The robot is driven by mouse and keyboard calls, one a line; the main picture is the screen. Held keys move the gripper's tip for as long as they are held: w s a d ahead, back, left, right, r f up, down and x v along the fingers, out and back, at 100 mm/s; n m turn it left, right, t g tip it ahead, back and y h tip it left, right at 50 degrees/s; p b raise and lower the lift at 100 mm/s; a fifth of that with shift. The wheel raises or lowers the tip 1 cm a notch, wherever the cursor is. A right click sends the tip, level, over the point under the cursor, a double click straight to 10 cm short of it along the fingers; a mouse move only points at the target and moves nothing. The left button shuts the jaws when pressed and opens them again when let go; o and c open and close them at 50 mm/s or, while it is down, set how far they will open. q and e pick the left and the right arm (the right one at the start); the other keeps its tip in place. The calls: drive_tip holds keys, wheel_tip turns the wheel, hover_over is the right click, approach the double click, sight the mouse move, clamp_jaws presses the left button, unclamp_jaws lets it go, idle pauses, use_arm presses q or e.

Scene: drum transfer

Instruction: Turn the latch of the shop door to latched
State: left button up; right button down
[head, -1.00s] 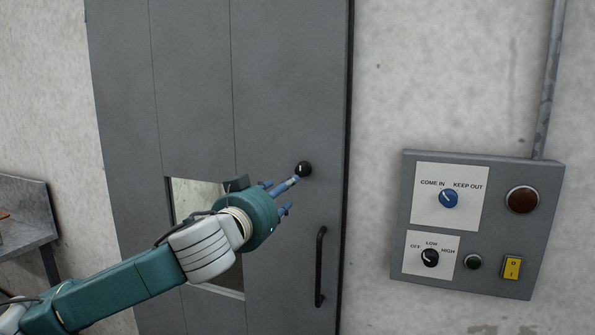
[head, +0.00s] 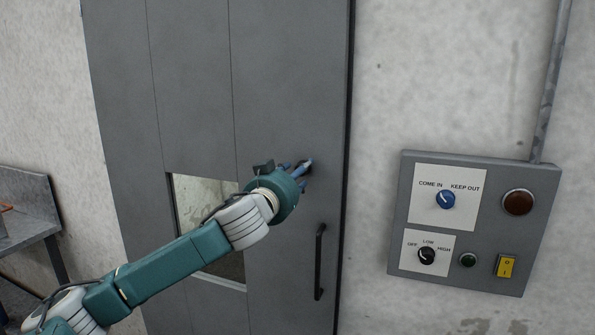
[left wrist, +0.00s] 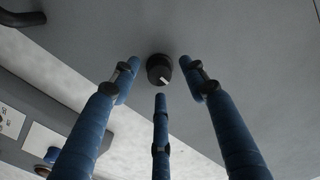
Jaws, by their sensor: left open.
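The shop door (head: 285,110) is a grey panelled door and looks closed. Its latch is a small round black knob with a white mark, clear in the left wrist view (left wrist: 159,69). In the head view my left gripper (head: 303,170) is at the knob and its fingers hide most of it. In the left wrist view its blue fingers are spread open, with the knob between and just beyond the tips. I cannot tell whether any finger touches it. My right gripper is not in view.
A black pull handle (head: 320,262) is below the latch. A grey control panel (head: 400,240) with a blue knob, a black knob, a red lamp, a green button and a yellow switch is on the wall at right. A grey bench (head: 30,215) stands at the left.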

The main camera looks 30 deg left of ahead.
use_arm(q)
clamp_jaws()
drive_tip(key=shift+m, duration=0.3)
drive_tip(key=shift+m+p, duration=4.85)
drive_tip(key=shift+m, duration=3.55)
